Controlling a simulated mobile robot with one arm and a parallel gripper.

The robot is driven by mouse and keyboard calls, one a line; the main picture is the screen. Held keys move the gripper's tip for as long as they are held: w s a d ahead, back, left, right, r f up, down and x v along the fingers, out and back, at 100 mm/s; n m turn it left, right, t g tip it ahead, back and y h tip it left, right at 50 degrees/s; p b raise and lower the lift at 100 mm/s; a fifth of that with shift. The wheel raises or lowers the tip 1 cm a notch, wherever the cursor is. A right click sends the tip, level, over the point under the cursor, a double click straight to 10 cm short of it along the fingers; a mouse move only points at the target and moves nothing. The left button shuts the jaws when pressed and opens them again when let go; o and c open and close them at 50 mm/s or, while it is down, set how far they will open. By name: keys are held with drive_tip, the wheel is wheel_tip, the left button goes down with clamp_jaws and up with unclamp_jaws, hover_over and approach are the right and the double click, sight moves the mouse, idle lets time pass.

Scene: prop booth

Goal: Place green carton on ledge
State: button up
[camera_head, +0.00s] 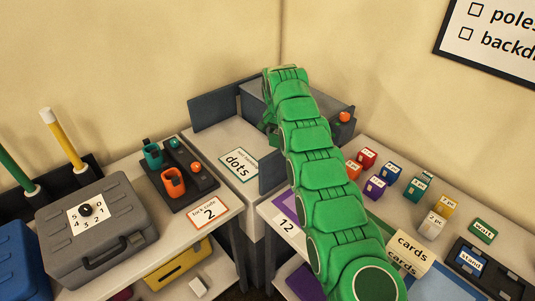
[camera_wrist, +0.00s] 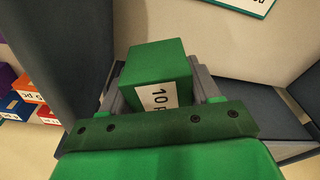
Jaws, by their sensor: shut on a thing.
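The green carton (camera_wrist: 155,62) is in the wrist view, with a white label reading "10" and a partly hidden letter. My gripper (camera_wrist: 157,75) is shut on it, with one grey finger on each side. In the head view my green arm reaches into the back corner and hides most of my gripper; I cannot make out the carton there. A grey raised surface (camera_head: 318,98) with a dark front lies behind the arm in that corner. It may be the ledge, but I cannot tell for sure. Whether the carton touches anything below is hidden.
Dark upright panels (camera_head: 213,107) flank the corner table, which bears a "dots" sign (camera_head: 238,165). Small coloured cartons (camera_head: 376,187) stand on the right table. A grey case (camera_head: 95,228) and a dark tray (camera_head: 186,174) with orange and teal items are on the left table.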

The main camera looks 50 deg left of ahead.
drive_tip(key=shift+f, duration=4.6)
drive_tip(key=shift+f, duration=0.1)
drive_tip(key=o, duration=1.2)
drive_tip(key=r, duration=0.4)
drive_tip(key=s+r, duration=0.1)
drive_tip(key=r, duration=0.7)
drive_tip(key=shift+s+d+r, duration=0.1)
drive_tip(key=shift+s+d, duration=0.1)
drive_tip(key=shift+d, duration=0.1)
